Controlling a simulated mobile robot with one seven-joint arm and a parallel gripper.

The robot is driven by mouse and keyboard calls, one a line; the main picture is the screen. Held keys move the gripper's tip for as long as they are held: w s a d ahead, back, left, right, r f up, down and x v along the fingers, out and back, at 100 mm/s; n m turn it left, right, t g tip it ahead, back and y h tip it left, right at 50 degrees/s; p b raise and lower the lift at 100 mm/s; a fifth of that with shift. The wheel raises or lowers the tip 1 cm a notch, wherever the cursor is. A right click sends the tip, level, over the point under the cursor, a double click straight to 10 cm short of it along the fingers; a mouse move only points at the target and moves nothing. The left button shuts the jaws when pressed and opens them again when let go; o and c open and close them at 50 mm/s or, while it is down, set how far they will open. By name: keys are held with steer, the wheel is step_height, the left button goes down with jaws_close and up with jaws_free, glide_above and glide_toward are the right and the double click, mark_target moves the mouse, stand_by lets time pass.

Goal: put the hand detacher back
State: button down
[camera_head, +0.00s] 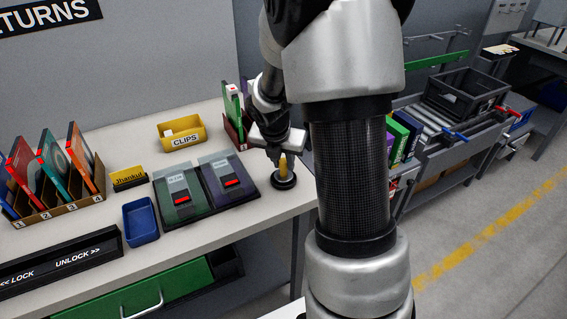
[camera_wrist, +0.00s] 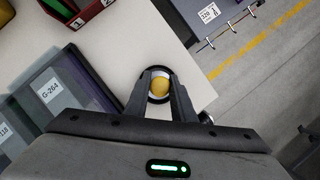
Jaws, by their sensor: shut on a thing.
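The hand detacher (camera_head: 284,168) is a yellow upright post or handle above a round black base (camera_head: 284,182) at the right part of the white table. In the wrist view its round yellow top (camera_wrist: 160,86) shows between the fingers, with a white and black ring around it. My gripper (camera_head: 282,158) points down from above and is shut on the hand detacher; its fingers also show in the wrist view (camera_wrist: 162,90). The detacher looks upright. I cannot tell whether its lower end touches the base or the table.
A tray with two cases (camera_head: 200,187) lies close to the left. A yellow CLIPS bin (camera_head: 182,142), a blue bin (camera_head: 140,230) and a numbered rack of cases (camera_head: 62,200) stand further left. The table's right edge is near the detacher. A black crate (camera_head: 465,98) stands on rollers beyond.

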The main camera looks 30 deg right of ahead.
steer(key=c, duration=1.9)
jaws_free()
steer(key=shift+f, duration=0.15)
steer(key=shift+c, duration=0.2)
steer(key=o, duration=0.4)
